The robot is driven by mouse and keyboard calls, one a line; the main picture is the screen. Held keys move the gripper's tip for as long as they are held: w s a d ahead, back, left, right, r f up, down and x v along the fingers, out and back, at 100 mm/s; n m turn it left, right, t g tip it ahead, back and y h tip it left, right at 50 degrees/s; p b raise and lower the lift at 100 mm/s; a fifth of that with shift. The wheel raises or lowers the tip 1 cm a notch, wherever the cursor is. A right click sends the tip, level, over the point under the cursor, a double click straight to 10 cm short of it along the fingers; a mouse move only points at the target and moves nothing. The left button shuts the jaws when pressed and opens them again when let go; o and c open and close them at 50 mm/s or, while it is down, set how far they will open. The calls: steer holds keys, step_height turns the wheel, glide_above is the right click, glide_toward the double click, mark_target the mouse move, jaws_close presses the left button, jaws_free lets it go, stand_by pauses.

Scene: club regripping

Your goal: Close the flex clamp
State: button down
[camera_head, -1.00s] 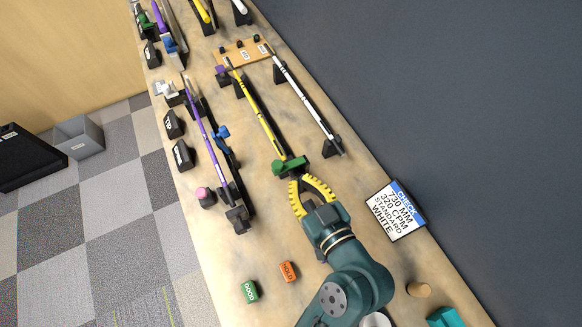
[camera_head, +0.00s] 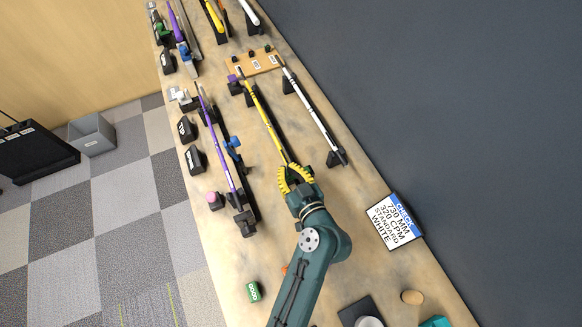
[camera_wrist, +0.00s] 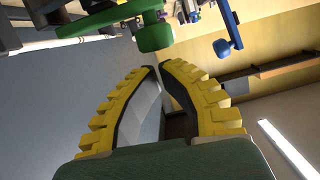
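The green clamp sits at the near end of the yellow-shafted club (camera_head: 267,118). It is mostly hidden behind my gripper in the head view. In the wrist view its green block (camera_wrist: 155,37) shows at the top, ahead of my fingertips. My gripper (camera_head: 293,171) is over the near end of the yellow shaft. Its curved yellow fingers come nearly together at the tips in the wrist view (camera_wrist: 157,66), with nothing seen between them. The tips look close to the green block but apart from it; exact depth is unclear. Whether the clamp is open or closed cannot be told.
A purple club (camera_head: 217,135) with a blue clamp (camera_head: 233,146) lies left, a white club (camera_head: 312,112) right. A sign (camera_head: 393,222) reads white, 730 mm. A green GOOD block (camera_head: 254,292) is near the front. Bare bench lies between sign and clubs.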

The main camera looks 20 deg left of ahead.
steer(key=shift+f, duration=0.2)
steer(key=shift+a+f+b, duration=0.1)
steer(key=shift+f+b, duration=0.3)
steer(key=shift+b, duration=0.2)
steer(key=shift+s+f+n+b, duration=0.1)
steer(key=shift+f+n+b, duration=0.25)
steer(key=shift+b, duration=0.2)
steer(key=shift+a, duration=0.1)
steer(key=s+d+r+p, duration=0.1)
steer(key=s+d+r, duration=0.5)
steer(key=d, duration=0.1)
steer(key=shift+s+d+r, duration=0.2)
steer(key=shift+s+r, duration=0.05)
steer(key=shift+r, duration=0.15)
